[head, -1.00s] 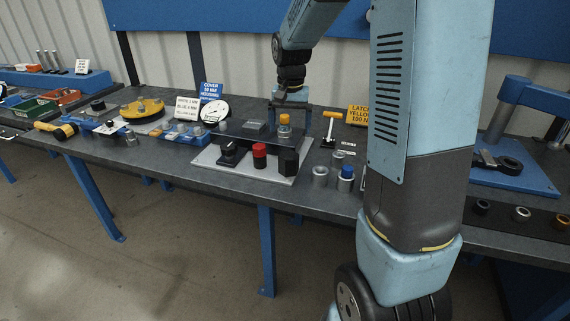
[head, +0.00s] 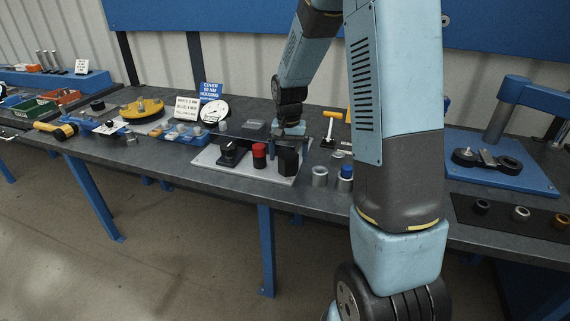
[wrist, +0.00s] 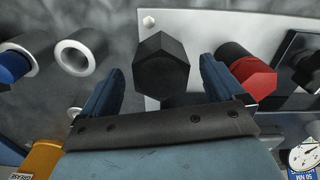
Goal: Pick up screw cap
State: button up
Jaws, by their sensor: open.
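A black hexagonal cap (wrist: 161,66) stands on the light plate, between the two fingers of my gripper in the wrist view. The same dark cap shows in the head view (head: 288,161) at the plate's right front. My gripper (head: 290,138) is open, just above and behind this cap in the head view. In the wrist view my gripper (wrist: 160,72) has a finger on each side, with visible gaps to the cap. A red cap (head: 259,156) stands left of the black one; in the wrist view the red cap (wrist: 250,78) is close beside the right finger.
A light plate (head: 215,165) carries the caps and a black block (head: 230,153). Grey rings (head: 320,176) and a blue-topped cylinder (head: 346,172) stand to the right. A white dial (head: 215,110) and a grey box (head: 253,129) are behind.

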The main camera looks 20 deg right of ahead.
aim_at(288, 155)
jog(key=f, duration=0.4)
jog(key=shift+w+f, duration=0.1)
jog(key=shift+w, duration=0.1)
jog(key=c, duration=1.2)
